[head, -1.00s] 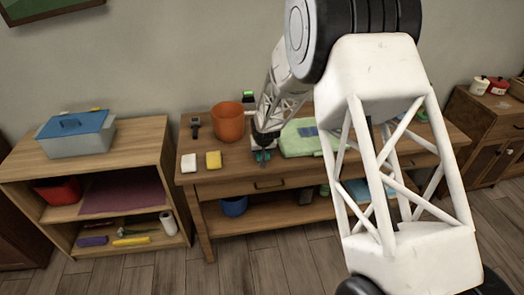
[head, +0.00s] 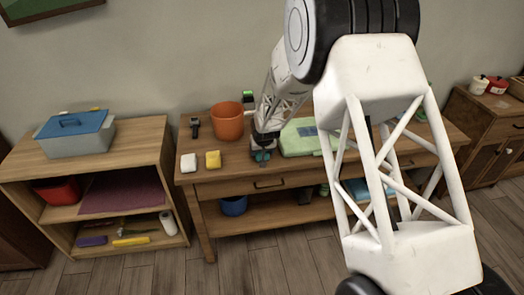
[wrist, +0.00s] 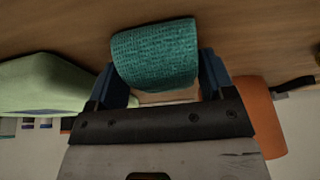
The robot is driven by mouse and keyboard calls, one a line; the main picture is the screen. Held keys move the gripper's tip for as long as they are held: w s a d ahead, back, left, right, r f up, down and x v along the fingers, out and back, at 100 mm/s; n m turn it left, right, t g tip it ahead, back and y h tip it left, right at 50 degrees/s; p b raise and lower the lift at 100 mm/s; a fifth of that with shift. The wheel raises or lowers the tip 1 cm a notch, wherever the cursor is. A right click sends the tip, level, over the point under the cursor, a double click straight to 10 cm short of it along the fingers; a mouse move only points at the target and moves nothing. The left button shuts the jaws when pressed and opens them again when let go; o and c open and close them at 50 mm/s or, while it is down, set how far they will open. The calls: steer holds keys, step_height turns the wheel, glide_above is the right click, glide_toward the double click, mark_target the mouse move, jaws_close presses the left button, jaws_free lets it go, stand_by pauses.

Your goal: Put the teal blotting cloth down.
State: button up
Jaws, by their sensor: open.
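The teal blotting cloth (wrist: 155,55) is a rolled or folded ribbed bundle at the top middle of the wrist view, close to the brown wooden table top. My gripper (wrist: 163,78) is open, with one dark blue finger on each side of the cloth. The right finger is very near the cloth's edge; I cannot tell whether they touch. In the head view my gripper (head: 262,152) is low over the front middle of the wooden table (head: 225,185), and only small teal patches show at its tip.
An orange pot (head: 228,122) stands behind and left of my gripper. A pale green item (head: 300,140) lies close on its right. A yellow block (head: 213,159) and a white block (head: 189,163) sit to the left. Bare table lies between the yellow block and my gripper.

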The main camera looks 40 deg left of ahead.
steer(key=shift+s+f, duration=0.2)
steer(key=shift+f, duration=0.1)
steer(key=shift+v, duration=1)
steer(key=v, duration=1)
steer(key=shift+r, duration=0.4)
steer(key=shift+w, duration=0.15)
